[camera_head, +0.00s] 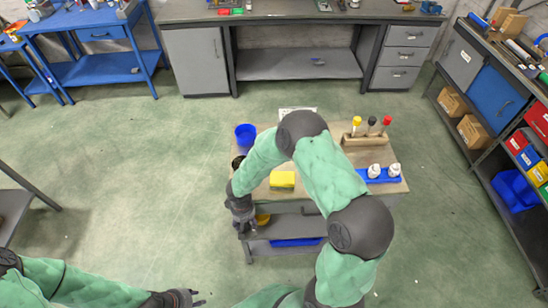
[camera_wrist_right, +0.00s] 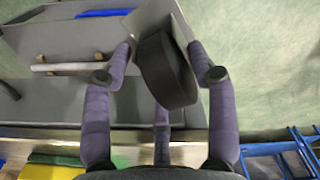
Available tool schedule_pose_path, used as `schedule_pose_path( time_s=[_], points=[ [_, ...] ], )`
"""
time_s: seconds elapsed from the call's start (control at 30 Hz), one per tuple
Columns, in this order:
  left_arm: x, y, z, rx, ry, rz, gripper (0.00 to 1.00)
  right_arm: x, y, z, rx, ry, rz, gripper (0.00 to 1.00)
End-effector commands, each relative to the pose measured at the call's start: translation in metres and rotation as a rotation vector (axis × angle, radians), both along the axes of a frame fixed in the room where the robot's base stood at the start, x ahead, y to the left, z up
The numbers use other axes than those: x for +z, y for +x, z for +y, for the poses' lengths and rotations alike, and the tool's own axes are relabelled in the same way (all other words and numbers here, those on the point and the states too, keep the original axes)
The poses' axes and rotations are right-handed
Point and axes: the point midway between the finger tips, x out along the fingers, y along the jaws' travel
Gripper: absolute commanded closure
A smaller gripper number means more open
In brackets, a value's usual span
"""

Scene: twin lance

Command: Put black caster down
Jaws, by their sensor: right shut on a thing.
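My right gripper (camera_wrist_right: 160,60) is shut on the black caster (camera_wrist_right: 168,75); its dark wheel sits between the purple-grey fingers in the right wrist view. In the head view, my right gripper (camera_head: 242,222) points down beside the left end of the wood-topped cart (camera_head: 246,182), below the top's level. The caster cannot be made out from the dark gripper there. My left gripper (camera_head: 192,298) is at the bottom left, over the floor and away from the cart, with its fingers apart and nothing visible between them.
The cart top carries a blue cup (camera_head: 245,135), a yellow sponge (camera_head: 282,180), a wooden rack (camera_head: 363,139) of coloured-capped bottles and a blue tray (camera_head: 378,179) with white bottles. My right arm hides part of the cart. The floor left of the cart is clear.

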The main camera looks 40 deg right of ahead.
Motion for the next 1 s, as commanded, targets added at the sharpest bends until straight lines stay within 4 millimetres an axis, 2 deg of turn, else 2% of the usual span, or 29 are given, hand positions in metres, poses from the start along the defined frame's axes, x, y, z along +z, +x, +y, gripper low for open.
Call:
schedule_pose_path(
  time_s=[0.03, 0.1, 0.2, 0.6, 1.0],
  points=[
    [0.008, 0.000, 0.000, 0.000, 0.000, 0.001, 0.67, 0.009, 0.000, 0.000, 0.000, 0.000, -0.001, 0.92],
    [0.013, 0.000, 0.000, 0.000, 0.000, 0.001, 0.67, 0.014, 0.001, 0.000, -0.001, 0.000, -0.001, 0.92],
    [0.008, 0.000, 0.000, 0.000, 0.000, 0.001, 0.67, 0.009, 0.001, -0.001, -0.001, -0.002, -0.002, 0.92],
    [0.008, 0.000, 0.000, 0.000, 0.000, 0.000, 0.67, 0.008, 0.001, 0.000, -0.001, 0.000, -0.002, 0.92],
    [0.008, 0.000, 0.000, 0.000, 0.000, 0.000, 0.67, 0.049, -0.014, -0.037, 0.176, -0.001, -0.003, 0.92]
  ],
)
